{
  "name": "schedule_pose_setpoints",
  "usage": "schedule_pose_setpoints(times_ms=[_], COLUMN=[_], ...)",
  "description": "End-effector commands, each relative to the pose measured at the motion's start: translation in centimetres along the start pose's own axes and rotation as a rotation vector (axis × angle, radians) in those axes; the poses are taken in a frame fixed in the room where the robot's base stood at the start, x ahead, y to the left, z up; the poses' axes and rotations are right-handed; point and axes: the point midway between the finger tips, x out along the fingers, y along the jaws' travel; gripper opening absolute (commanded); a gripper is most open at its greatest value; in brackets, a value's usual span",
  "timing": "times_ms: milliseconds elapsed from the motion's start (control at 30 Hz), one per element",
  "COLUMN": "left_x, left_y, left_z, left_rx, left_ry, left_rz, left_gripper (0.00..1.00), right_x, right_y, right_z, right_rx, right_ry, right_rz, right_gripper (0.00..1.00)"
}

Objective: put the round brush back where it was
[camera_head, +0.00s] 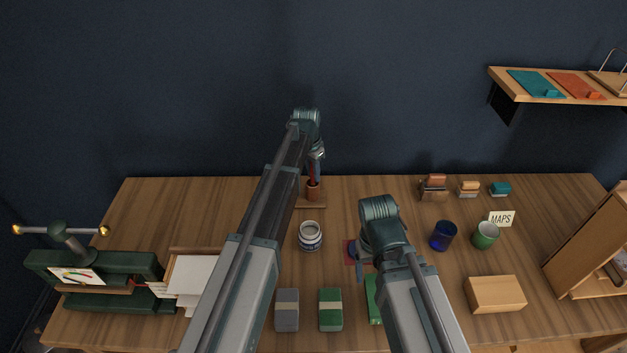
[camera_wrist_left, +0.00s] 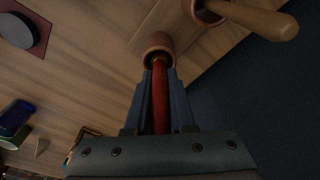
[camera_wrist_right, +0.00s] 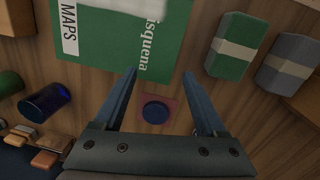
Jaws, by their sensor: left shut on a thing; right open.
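The round brush (camera_wrist_left: 160,100), with a red handle, is held between the fingers of my left gripper (camera_wrist_left: 158,75). Its far end meets the mouth of a small terracotta cup (camera_wrist_left: 157,44); how deep it sits inside is hidden. In the head view the red handle (camera_head: 312,174) stands roughly upright over the cup (camera_head: 313,192) at the back of the table, below my left gripper (camera_head: 318,155). My right gripper (camera_wrist_right: 159,73) is open and empty above the table, over a dark blue round item (camera_wrist_right: 155,112) on a red square mat (camera_wrist_right: 172,101).
A second cup with a wooden-handled tool (camera_wrist_left: 260,18) is beside the terracotta cup. A white jar (camera_head: 310,236), a blue cup (camera_head: 443,236) and a green mug (camera_head: 485,236) stand nearby. A green press (camera_head: 95,280) is at left. A green book (camera_wrist_right: 115,45) lies near my right gripper.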

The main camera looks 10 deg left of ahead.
Motion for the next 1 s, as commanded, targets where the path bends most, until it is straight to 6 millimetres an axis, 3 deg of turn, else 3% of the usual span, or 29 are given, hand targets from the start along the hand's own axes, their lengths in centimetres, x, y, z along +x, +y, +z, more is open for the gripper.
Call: schedule_pose_setpoints(times_ms=[33,467,500,633,1000], left_x=[0.94,1.22,1.03,1.01,0.83], left_y=[0.00,0.00,0.00,0.00,0.00], left_z=[0.12,0.15,0.13,0.13,0.10], left_rx=[0.000,0.000,0.000,0.000,0.000], left_ry=[0.000,0.000,0.000,0.000,0.000], left_rz=[0.000,0.000,0.000,0.000,0.000], left_gripper=[0.00,0.00,0.29,0.52,0.52], right_x=[0.94,1.22,1.03,1.01,0.83], right_y=[-0.09,-0.12,-0.10,-0.09,-0.08], right_z=[-0.06,-0.07,-0.06,-0.06,-0.05], right_rx=[0.000,0.000,0.000,0.000,0.000], right_ry=[0.000,0.000,0.000,0.000,0.000], right_rz=[0.000,0.000,0.000,0.000,0.000], right_gripper=[0.74,0.74,0.74,0.74,0.74])
